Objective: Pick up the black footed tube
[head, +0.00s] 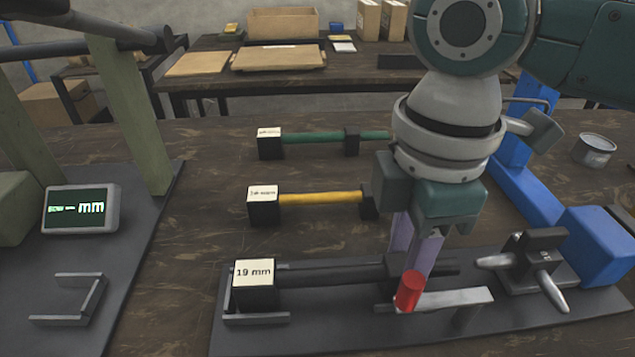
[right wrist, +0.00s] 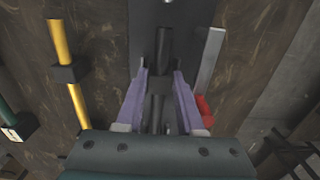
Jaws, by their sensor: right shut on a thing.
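The black footed tube (head: 325,275) lies lengthwise over the grey base plate at the front, with a "19 mm" label on its left foot. It also shows in the right wrist view (right wrist: 163,48). My right gripper (head: 412,262) comes down from above near the tube's right foot. Its purple fingers (right wrist: 160,95) are shut on the tube, one on each side. The fingers and the red cylinder partly hide the right foot. I cannot tell whether the tube is clear of its rests. My left gripper is not in view.
A yellow footed tube (head: 322,198) and a green one (head: 315,138) lie behind. A toggle clamp (head: 540,262) and blue frame (head: 600,245) are at right. A small display (head: 82,209) stands at left.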

